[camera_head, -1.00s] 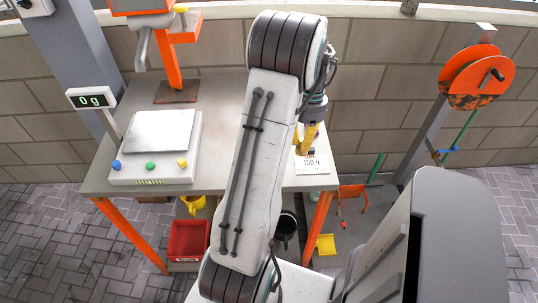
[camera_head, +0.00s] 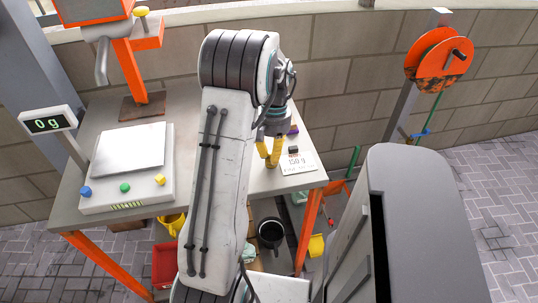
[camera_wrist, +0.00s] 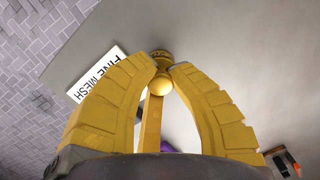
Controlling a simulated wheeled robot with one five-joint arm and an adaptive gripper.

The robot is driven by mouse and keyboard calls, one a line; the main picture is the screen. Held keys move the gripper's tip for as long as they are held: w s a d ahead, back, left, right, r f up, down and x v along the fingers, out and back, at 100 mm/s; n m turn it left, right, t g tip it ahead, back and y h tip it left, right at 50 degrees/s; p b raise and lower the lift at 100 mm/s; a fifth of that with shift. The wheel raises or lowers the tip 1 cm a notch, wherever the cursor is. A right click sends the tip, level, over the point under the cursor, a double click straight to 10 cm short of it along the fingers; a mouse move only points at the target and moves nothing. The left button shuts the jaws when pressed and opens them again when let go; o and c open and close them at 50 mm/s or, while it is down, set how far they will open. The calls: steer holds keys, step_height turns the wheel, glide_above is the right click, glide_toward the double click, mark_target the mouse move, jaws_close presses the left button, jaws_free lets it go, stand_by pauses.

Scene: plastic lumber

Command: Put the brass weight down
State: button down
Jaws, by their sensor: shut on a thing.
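The weight cannot be made out in the head view. A scale with a pale plate (camera_head: 130,150) stands on the left of the bench, and its display (camera_head: 49,122) reads 0 g.
A FINE MESH label (camera_wrist: 98,75) lies beside the weight in the wrist view. A small black object (camera_head: 293,150) is by the card. An orange press-like stand (camera_head: 137,70) is at the back left. A red bin (camera_head: 165,265) and a black bucket (camera_head: 271,234) are below the bench.

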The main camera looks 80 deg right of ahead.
mark_target(271, 151)
steer(key=c, duration=1.2)
jaws_free()
steer(key=shift+f, duration=0.1)
steer(key=shift+f, duration=0.1)
steer(key=shift+f, duration=0.15)
steer(key=r, duration=0.2)
steer(key=r+b, duration=0.1)
steer(key=r, duration=0.1)
steer(key=d+r+b, duration=0.1)
steer(key=r, duration=0.2)
steer(key=shift+r, duration=0.1)
steer(key=shift+w+r, duration=0.15)
